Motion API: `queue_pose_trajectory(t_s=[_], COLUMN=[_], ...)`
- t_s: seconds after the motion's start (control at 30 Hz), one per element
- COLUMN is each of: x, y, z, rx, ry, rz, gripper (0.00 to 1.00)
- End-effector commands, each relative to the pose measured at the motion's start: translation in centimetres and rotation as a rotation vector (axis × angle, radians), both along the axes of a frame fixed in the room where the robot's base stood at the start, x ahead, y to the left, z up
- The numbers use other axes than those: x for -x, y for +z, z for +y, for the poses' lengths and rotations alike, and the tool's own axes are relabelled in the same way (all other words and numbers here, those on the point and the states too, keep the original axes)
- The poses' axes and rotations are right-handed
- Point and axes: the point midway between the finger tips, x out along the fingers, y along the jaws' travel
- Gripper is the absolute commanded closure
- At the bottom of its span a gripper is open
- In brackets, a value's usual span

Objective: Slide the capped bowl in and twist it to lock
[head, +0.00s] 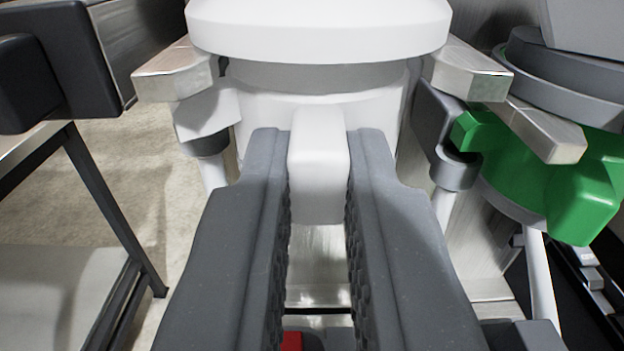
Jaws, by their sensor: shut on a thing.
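The white bowl (265,112) is straight ahead at the upper middle, with a block-shaped white handle (319,170) facing me. A wide white round piece (318,28) is directly above it; I cannot tell whether this is its cap or part of the dispenser. My gripper (319,145) is shut on the handle, one grey ribbed finger on each side. The bowl is between a left metal rail (176,72) and a right metal rail (468,70). Its far side and how it meets the rails are hidden.
A green bowl (530,170) with a grey round piece (570,75) above it is close on the right. A dark block (62,62) and a dark-framed stand (110,200) are on the left. Pale floor (165,190) shows between the stand and the bowl.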

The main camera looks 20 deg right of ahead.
Motion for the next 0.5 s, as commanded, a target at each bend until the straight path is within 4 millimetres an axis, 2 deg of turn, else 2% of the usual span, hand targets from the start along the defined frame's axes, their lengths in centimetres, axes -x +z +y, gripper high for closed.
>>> queue_pose_trajectory(t_s=[0.5], x=[-0.12], y=[0.01], z=[0.31], rx=[0.003], ry=[-0.057], rz=[0.003], gripper=[1.0])
